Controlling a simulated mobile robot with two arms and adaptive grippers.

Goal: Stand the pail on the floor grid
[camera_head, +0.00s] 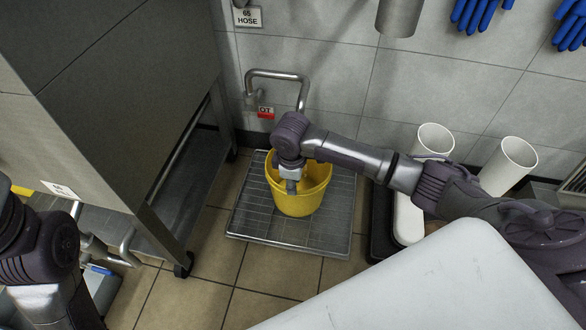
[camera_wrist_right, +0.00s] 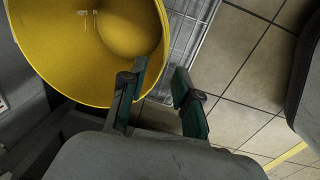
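The yellow pail (camera_head: 300,201) stands upright on the metal floor grid (camera_head: 270,230), under the bent pipe on the wall. My right gripper (camera_head: 291,186) is down at the pail's mouth in the head view. In the right wrist view the gripper (camera_wrist_right: 158,88) has its two fingers apart. One finger overlaps the rim of the pail (camera_wrist_right: 75,50), the other is outside it, over the grid (camera_wrist_right: 185,40). Whether a finger touches the pail cannot be told. My left arm shows at the lower left of the head view, but its gripper is out of view.
A steel cabinet (camera_head: 130,90) on castors stands left of the grid. The bent pipe (camera_head: 278,75) reaches over the grid's back edge. White cylinders (camera_head: 508,165) stand at the right. Tiled floor (camera_head: 265,275) in front of the grid is clear.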

